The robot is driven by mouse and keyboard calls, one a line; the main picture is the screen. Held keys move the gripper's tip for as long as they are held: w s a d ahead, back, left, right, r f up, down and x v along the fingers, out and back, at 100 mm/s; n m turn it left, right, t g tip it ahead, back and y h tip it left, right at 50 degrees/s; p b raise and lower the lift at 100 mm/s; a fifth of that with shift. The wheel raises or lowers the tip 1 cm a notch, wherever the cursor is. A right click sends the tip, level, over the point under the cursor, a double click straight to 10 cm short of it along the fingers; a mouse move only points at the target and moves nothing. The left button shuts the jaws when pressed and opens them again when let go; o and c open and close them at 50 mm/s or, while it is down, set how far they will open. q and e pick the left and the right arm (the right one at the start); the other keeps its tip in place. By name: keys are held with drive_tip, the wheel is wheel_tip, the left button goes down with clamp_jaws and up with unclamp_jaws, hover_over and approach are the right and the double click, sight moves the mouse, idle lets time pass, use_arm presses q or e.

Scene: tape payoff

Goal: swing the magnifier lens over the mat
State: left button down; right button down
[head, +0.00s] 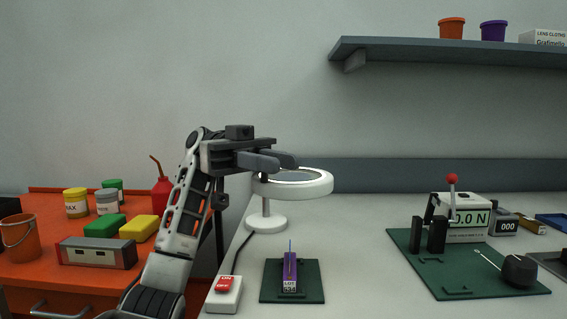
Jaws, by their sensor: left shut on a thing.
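The magnifier lens (318,187) is a white ring with a greyish glass, on a stand with a round white base (266,222) on the grey table. It hangs level above the table, behind a small dark green mat (313,293). A purple item (290,271) with a white label stands on that mat. My left gripper (290,161) reaches in from the left at the ring's upper left edge, shut on the magnifier; its fingers hide part of the rim and the stand's top. My right gripper is not in view.
A white box with a red button (224,290) sits left of the small mat. A larger green mat (450,275) with a force gauge (467,222) is at right. An orange cart (50,278) with jars and sponges stands left. A shelf (450,47) hangs above.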

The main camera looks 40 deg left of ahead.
use_arm(q)
drive_tip(key=shift+s+a, duration=0.1)
drive_tip(key=c, duration=1.3)
unclamp_jaws()
drive_tip(key=shift+s+a, duration=0.15)
drive_tip(key=shift+o, duration=0.2)
drive_tip(key=a, duration=0.7)
drive_tip(key=shift+w+a, duration=0.2)
drive_tip(key=shift+w, duration=0.25)
